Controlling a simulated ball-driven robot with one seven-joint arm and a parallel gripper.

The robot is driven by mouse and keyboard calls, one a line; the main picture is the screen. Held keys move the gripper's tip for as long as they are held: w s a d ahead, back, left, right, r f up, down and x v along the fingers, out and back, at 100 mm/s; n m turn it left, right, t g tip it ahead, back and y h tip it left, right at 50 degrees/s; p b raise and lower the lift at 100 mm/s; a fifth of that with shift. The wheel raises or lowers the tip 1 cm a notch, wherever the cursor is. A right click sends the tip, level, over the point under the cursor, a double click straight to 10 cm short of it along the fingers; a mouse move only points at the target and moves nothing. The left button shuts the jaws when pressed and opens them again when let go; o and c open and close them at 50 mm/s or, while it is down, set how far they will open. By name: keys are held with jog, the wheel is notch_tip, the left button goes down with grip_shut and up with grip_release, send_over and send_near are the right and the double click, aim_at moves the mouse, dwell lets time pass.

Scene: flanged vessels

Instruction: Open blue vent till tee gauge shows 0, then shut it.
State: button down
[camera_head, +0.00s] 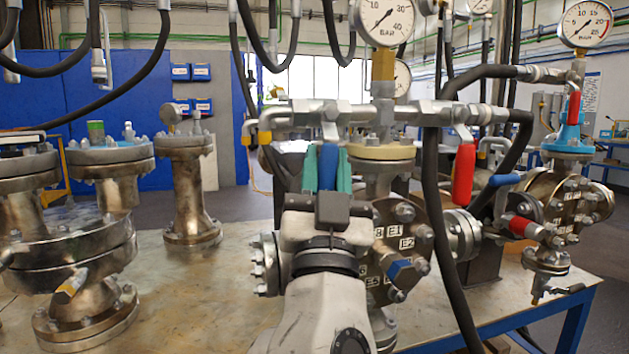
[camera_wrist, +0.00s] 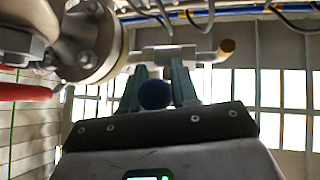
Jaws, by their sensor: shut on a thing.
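The blue vent handle (camera_head: 328,166) hangs down from the left end of the tee (camera_head: 383,112) above the middle vessel. My gripper (camera_head: 327,160) has its green fingers on both sides of this handle and is shut on it. In the wrist view the rounded blue handle end (camera_wrist: 155,95) sits between the fingers of my gripper (camera_wrist: 158,85). The tee gauge (camera_head: 386,16) stands on top of the tee. Its dial is marked in bar up to 40, and its needle appears to point to the lower left, near the scale's low end; the exact reading is too small to tell.
A red handle (camera_head: 464,172) hangs from the tee's right side, with a black hose (camera_head: 432,200) close by. Another vessel with its own gauge (camera_head: 586,22) stands at right. Flanged vessels (camera_head: 75,240) fill the bench's left. Hoses hang overhead.

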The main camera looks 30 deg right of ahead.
jog(key=shift+s+d+f+n+t+y, duration=0.1)
jog(key=shift+d+n+t+y, duration=0.1)
jog(key=shift+n+t+y, duration=0.6)
jog(key=shift+d+n+t+y, duration=0.2)
jog(key=shift+n+y, duration=0.3)
jog(key=shift+n, duration=0.6)
jog(key=c, duration=0.9)
grip_release()
jog(key=shift+c, duration=0.2)
jog(key=b+v, duration=0.4)
jog(key=v, duration=0.6)
jog(key=shift+s+f, duration=0.25)
jog(key=shift+f, duration=0.05)
